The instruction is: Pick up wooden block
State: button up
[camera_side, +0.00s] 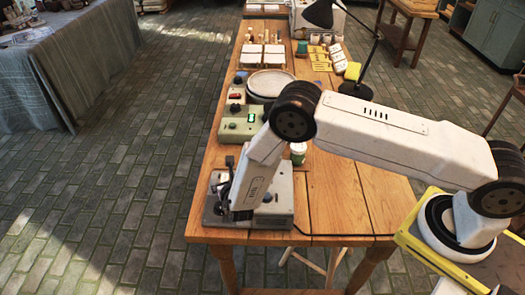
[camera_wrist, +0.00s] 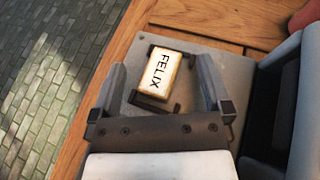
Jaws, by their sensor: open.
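The wooden block (camera_wrist: 158,74) is a small light block with tan edges and the word FELIX on its top face. It lies tilted in the wrist view on a grey metal plate (camera_wrist: 192,48), between dark corner brackets. My gripper (camera_wrist: 161,66) is open, with one finger on each side of the block and a gap to both. Height above the plate is hard to judge.
The wooden table (camera_side: 335,205) holds a green box with controls (camera_side: 238,123), a round plate (camera_side: 270,83) and a green-and-white cup (camera_side: 298,152) beyond the machine. A black lamp (camera_side: 320,14) and several cards and small blocks stand farther back. The near right tabletop is mostly clear.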

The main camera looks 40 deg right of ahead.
jog(key=shift+c, duration=0.2)
grip_shut()
jog(key=shift+r, duration=0.15)
jog(key=shift+r, duration=0.7)
jog(key=s+r, duration=0.3)
jog(key=s, duration=0.1)
jog(key=s+d+r, duration=0.1)
jog(key=s+r, duration=0.3)
jog(key=s+d+r, duration=0.1)
jog(key=s+r, duration=0.2)
jog(key=s, duration=0.1)
jog(key=shift+d+r, duration=0.2)
jog(key=shift+r, duration=0.1)
jog(key=shift+s+d+r, duration=0.1)
jog(key=shift+s+r, duration=0.1)
jog(key=shift+s, duration=0.25)
jog(key=shift+s+d+r, duration=0.1)
jog(key=shift+s+r, duration=0.05)
jog(key=shift+s, duration=0.3)
